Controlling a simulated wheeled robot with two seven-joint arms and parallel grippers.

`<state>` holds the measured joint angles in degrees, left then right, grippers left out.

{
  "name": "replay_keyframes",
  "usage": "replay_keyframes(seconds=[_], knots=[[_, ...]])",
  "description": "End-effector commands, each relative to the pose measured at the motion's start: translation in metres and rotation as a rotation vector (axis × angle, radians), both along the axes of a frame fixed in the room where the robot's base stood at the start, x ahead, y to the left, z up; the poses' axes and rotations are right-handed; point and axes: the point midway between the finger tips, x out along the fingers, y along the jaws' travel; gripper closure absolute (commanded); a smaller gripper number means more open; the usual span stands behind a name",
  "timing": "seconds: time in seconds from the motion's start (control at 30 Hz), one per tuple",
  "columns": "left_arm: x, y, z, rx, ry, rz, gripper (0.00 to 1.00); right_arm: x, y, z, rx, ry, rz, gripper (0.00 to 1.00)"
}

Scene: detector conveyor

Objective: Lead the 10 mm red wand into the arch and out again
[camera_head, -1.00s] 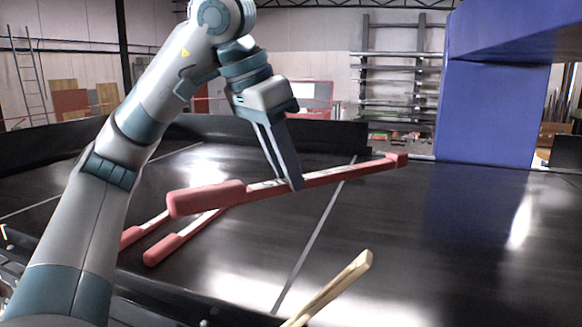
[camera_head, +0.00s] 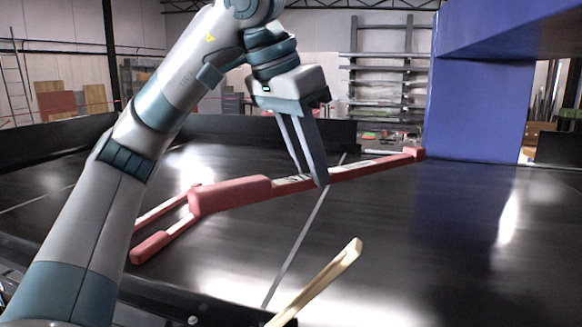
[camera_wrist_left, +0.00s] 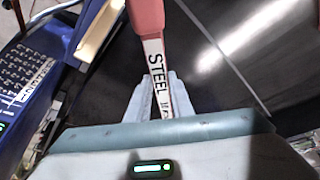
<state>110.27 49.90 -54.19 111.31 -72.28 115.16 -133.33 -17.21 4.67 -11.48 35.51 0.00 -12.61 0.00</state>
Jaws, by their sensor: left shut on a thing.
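My left gripper (camera_head: 312,182) is shut on the red wand (camera_head: 230,194) and holds it above the black belt. The wand has a thick red handle at the left and a thinner shaft ending in a small red tip at the right. In the left wrist view the gripper (camera_wrist_left: 158,88) grips the shaft, and its white label (camera_wrist_left: 156,58) reads "STEEL"; the smaller print is not clear. The blue arch (camera_head: 475,110) stands at the right. In the head view the wand tip appears close beside its near pillar; the depth gap is unclear. My right gripper is out of view.
Other red-handled wands (camera_head: 150,246) lie at the left, partly hidden by the held wand and my arm. The belt (camera_head: 400,250) is clear at right. A blue panel with keys (camera_wrist_left: 35,75) shows in the wrist view.

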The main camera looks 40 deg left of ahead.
Motion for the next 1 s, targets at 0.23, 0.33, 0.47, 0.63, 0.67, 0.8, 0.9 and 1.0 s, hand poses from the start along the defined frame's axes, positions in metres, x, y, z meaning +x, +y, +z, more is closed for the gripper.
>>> replay_keyframes(seconds=[0.23, 0.33, 0.47, 0.63, 0.67, 0.8, 0.9, 1.0], knots=[[0.009, -0.029, -0.002, 0.001, 0.0, -0.002, 1.0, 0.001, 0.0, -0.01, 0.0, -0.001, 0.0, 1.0], [0.013, -0.039, -0.001, 0.0, 0.0, -0.001, 1.0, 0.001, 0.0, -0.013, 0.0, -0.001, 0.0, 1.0], [0.017, -0.054, -0.001, 0.0, -0.001, -0.002, 1.0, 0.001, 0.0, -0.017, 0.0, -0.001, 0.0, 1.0], [0.023, -0.072, 0.0, 0.001, 0.001, -0.001, 1.0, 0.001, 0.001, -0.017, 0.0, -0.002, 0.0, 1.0], [0.024, -0.075, 0.0, 0.002, 0.0, -0.001, 1.0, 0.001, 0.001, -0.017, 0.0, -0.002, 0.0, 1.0], [0.029, -0.091, 0.0, 0.0, 0.0, 0.0, 1.0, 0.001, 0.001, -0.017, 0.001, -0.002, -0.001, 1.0], [0.033, -0.102, 0.001, 0.0, 0.0, 0.0, 1.0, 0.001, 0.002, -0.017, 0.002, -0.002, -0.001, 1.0], [0.036, -0.113, 0.001, 0.0, 0.0, -0.001, 1.0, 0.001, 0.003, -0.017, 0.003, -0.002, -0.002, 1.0]])
